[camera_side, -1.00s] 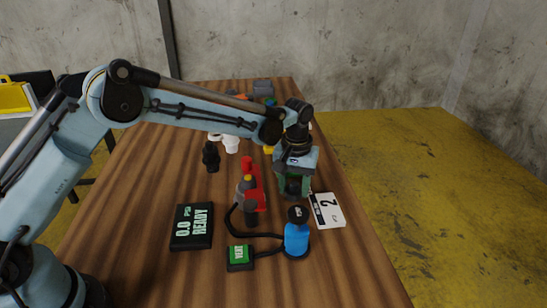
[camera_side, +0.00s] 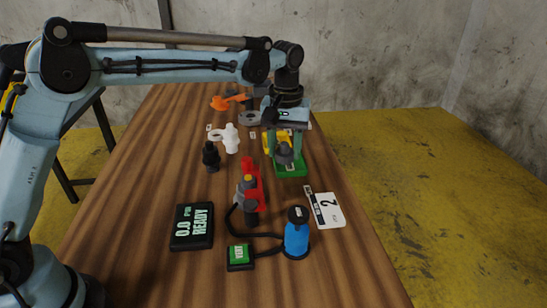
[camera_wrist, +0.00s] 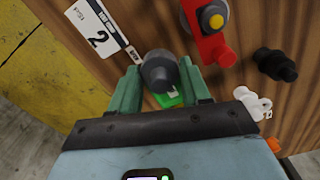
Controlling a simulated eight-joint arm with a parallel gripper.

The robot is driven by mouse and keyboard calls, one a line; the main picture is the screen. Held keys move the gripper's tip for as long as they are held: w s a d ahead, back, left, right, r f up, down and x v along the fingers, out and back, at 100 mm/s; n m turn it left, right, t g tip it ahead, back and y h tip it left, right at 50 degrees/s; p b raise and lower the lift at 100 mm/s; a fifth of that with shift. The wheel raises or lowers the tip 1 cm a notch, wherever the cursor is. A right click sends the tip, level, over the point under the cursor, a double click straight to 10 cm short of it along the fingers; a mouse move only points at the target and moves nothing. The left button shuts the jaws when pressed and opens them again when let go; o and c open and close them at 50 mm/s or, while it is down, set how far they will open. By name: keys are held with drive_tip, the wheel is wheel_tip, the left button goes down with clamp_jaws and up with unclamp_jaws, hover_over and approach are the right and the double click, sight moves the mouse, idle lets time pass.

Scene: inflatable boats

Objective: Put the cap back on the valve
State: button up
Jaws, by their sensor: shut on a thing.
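My gripper (camera_side: 285,148) is shut on a dark grey rounded piece (camera_side: 284,155), seemingly the cap. In the wrist view the piece (camera_wrist: 158,68) sits between the two green fingers. It is held above or just at a bright green tray (camera_side: 290,171); I cannot tell whether it touches. The green tray is mostly hidden behind the piece in the wrist view (camera_wrist: 168,98). I cannot tell for sure which thing is the valve. A blue cylinder (camera_side: 297,240) with a black top stands in front. A red part (camera_side: 254,190) with a yellow button stands to its left.
A black fitting (camera_side: 210,157) and white fittings (camera_side: 231,138) stand left of my gripper. A "READY" display (camera_side: 192,227), a green-topped "VENT" box (camera_side: 240,256) and a "2" card (camera_side: 328,210) lie in front. Orange (camera_side: 222,102) and yellow (camera_side: 267,144) items lie farther back.

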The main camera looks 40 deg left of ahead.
sight(248, 176)
drive_tip(key=s+a+n, duration=0.1)
drive_tip(key=s+a, duration=0.1)
drive_tip(key=s+a+r+n, duration=0.1)
drive_tip(key=s, duration=0.1)
drive_tip(key=s+a+r+n, duration=0.1)
drive_tip(key=s+a, duration=0.1)
drive_tip(key=shift+a+r, duration=0.2)
drive_tip(key=shift+a, duration=0.15)
drive_tip(key=shift+s+f, duration=0.1)
drive_tip(key=shift+f, duration=3.05)
drive_tip(key=shift+f, duration=0.2)
drive_tip(key=o, duration=1.6)
drive_tip(key=shift+r, duration=3.55)
